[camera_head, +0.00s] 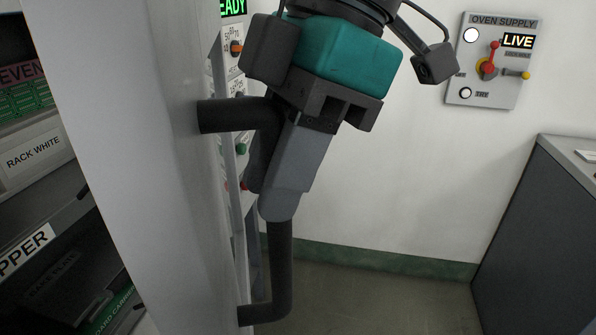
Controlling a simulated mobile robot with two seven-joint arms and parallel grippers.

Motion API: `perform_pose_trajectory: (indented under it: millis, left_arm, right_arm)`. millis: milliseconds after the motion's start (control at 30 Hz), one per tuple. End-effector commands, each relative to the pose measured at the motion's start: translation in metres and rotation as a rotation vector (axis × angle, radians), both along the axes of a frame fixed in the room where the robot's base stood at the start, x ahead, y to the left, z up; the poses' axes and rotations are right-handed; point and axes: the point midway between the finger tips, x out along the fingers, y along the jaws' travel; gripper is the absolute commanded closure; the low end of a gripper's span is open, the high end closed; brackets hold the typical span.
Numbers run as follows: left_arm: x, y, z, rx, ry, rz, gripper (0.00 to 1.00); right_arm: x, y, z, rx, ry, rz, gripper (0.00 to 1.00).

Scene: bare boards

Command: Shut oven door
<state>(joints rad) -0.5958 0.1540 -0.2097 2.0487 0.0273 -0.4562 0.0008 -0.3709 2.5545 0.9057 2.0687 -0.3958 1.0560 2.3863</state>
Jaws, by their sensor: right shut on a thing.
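The oven door (130,150) is a tall pale grey panel seen nearly edge-on, standing open left of centre. Its dark bar handle (279,262) sticks out on the right side of the panel. My right gripper (278,205), with a teal body and grey fingers, reaches down from the top and is shut on the handle's upright part. The oven's inside shows at the left, with a rack labelled "RACK WHITE" (36,150) and a label ending in "PPER" (27,248). My left gripper is out of view.
An "OVEN SUPPLY" panel (490,90) on the back wall reads "LIVE". A control panel (236,60) with a green display is partly hidden behind the door and gripper. A dark grey cabinet (540,240) stands at the right. Floor (390,300) shows clear between it and the door.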

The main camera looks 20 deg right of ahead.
Motion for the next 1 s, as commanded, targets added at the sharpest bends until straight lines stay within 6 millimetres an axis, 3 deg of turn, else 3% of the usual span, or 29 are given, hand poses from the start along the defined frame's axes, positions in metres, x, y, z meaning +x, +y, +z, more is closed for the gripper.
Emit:
perform_pose_trajectory:
  millis: [567, 600, 800, 1000]
  left_arm:
    - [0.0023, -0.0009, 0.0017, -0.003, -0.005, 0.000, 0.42]
    - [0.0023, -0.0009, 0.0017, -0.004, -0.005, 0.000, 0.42]
    - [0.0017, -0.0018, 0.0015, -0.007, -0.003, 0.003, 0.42]
    - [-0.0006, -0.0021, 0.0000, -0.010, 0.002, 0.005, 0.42]
  right_arm:
    - [0.0004, 0.0038, -0.0005, -0.002, 0.000, 0.004, 1.00]
    - [0.0004, 0.0038, -0.0005, -0.002, 0.000, 0.004, 0.70]
    - [0.0008, 0.0037, -0.0002, -0.001, 0.000, 0.002, 0.52]
    - [0.0011, 0.0036, 0.0000, -0.001, -0.001, 0.001, 0.52]
